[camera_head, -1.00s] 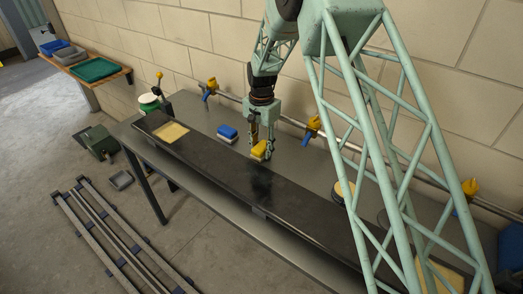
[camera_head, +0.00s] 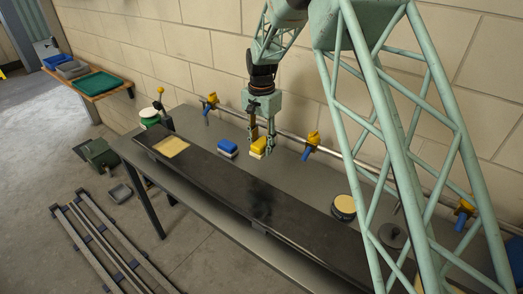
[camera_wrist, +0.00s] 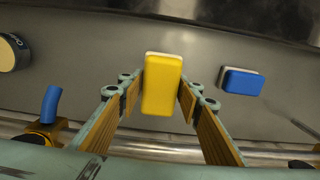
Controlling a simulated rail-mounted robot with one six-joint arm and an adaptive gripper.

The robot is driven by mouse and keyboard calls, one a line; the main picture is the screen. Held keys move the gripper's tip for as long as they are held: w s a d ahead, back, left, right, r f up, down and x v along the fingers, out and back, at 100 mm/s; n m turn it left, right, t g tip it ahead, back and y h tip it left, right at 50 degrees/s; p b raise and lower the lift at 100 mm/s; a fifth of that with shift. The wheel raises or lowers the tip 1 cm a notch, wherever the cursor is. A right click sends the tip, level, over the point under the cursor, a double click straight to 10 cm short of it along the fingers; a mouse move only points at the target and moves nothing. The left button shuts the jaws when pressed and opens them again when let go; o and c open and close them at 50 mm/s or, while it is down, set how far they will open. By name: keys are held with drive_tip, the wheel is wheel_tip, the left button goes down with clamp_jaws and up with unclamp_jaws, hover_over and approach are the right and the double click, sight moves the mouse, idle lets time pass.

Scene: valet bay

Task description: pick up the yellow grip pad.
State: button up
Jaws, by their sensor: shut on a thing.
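The yellow grip pad (camera_head: 258,146), with a pale underside, is between the fingers of my gripper (camera_head: 260,150) in the head view. In the wrist view the yellow pad (camera_wrist: 162,85) sits centred between the two wood-faced fingers of my gripper (camera_wrist: 160,100), which are shut on its sides. It looks larger than the blue pad there, so it appears held above the bench. The blue pad (camera_head: 227,148) lies on the bench to the left in the head view, and to the right in the wrist view (camera_wrist: 242,81).
The grey bench (camera_head: 300,190) carries a dark strip (camera_head: 240,190) along its front. A pipe with yellow and blue valves (camera_head: 312,143) runs behind, close to the wall. A round tan-topped pad (camera_head: 344,205) stands to the right. A shelf with trays (camera_head: 94,83) is at far left.

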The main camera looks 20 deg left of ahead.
drive_tip(key=shift+o, duration=0.9)
drive_tip(key=shift+r, duration=0.15)
drive_tip(key=shift+c, duration=0.2)
drive_tip(key=shift+s+r, duration=0.1)
drive_tip(key=shift+r, duration=0.4)
drive_tip(key=s+d+r+n+b, duration=0.1)
drive_tip(key=s+r+n, duration=0.3)
drive_tip(key=r, duration=0.5)
drive_tip(key=s+d+r+n+b, duration=0.1)
drive_tip(key=s+r+n+b, duration=0.1)
drive_tip(key=s+r, duration=0.4)
drive_tip(key=s+d+r+n+b, duration=0.1)
drive_tip(key=s+r+n, duration=0.4)
drive_tip(key=r, duration=0.7)
drive_tip(key=shift+d+r+n+b, duration=0.2)
drive_tip(key=shift+d+n+b, duration=0.1)
drive_tip(key=shift+d+b, duration=0.15)
